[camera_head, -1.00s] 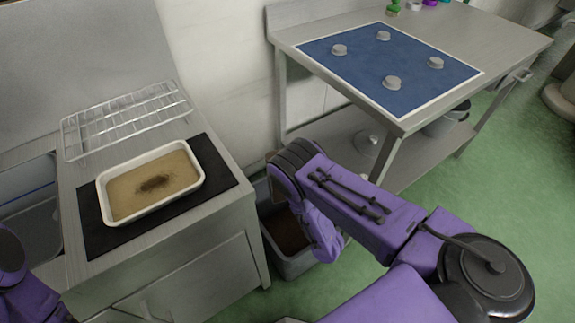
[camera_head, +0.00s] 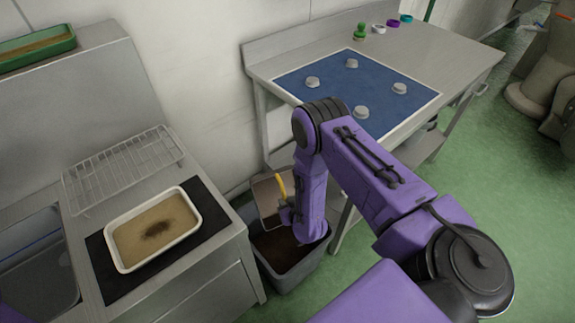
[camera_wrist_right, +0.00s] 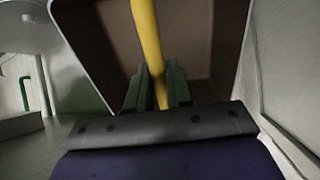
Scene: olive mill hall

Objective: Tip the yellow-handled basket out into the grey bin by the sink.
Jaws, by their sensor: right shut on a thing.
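My right gripper (camera_head: 285,204) is shut on the yellow handle (camera_head: 281,186) of the basket. The basket (camera_head: 266,196) is tilted, over the back part of the grey bin (camera_head: 292,281). The bin stands on the floor at the right end of the sink counter and has dark brown matter inside. In the right wrist view, the handle (camera_wrist_right: 149,45) runs between the fingers (camera_wrist_right: 157,88). The basket's brown inside (camera_wrist_right: 195,45) faces that camera, and I see no loose load in it. My left gripper is out of view.
The sink counter (camera_head: 215,255) carries a white tray (camera_head: 122,263) on a dark mat and a wire rack (camera_head: 125,170). A steel table (camera_head: 440,62) with a blue mat (camera_head: 330,88) and several grey knobs stands behind my right arm.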

